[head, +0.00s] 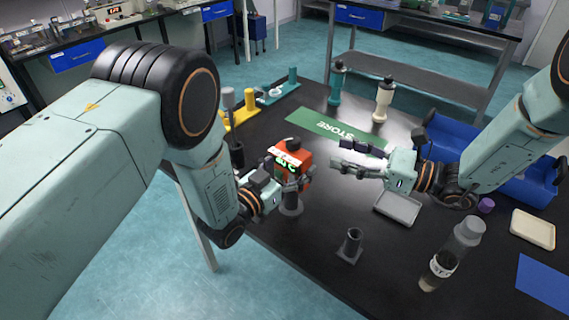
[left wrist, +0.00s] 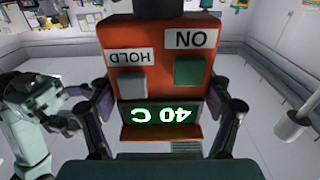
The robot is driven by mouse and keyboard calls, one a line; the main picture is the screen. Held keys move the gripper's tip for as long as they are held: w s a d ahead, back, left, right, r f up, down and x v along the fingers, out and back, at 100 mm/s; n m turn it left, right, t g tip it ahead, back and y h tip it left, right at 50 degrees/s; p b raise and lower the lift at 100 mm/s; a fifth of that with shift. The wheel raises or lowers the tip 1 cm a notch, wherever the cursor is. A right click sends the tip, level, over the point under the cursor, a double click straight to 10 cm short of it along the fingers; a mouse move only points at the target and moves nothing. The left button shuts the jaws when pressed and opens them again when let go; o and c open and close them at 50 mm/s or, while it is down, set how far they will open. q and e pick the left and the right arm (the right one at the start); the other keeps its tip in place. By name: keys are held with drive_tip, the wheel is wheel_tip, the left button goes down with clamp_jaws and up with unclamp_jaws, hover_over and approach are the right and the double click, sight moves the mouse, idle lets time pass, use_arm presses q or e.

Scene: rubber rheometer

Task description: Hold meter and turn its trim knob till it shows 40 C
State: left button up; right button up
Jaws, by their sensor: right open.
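The orange meter (head: 294,167) is upright near the table's left edge, just above or in a dark round holder (head: 291,207).
A green STORE mat (head: 318,128) lies behind. A grey tray (head: 398,208), an empty dark holder (head: 350,246) and a clear bottle (head: 452,255) stand to the right. Blue bins (head: 455,133) are behind my right arm. The table between meter and tray is clear.

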use_arm(q)
drive_tip(key=o, duration=0.4)
drive_tip(key=v, duration=1.2)
drive_tip(key=shift+w, duration=0.1)
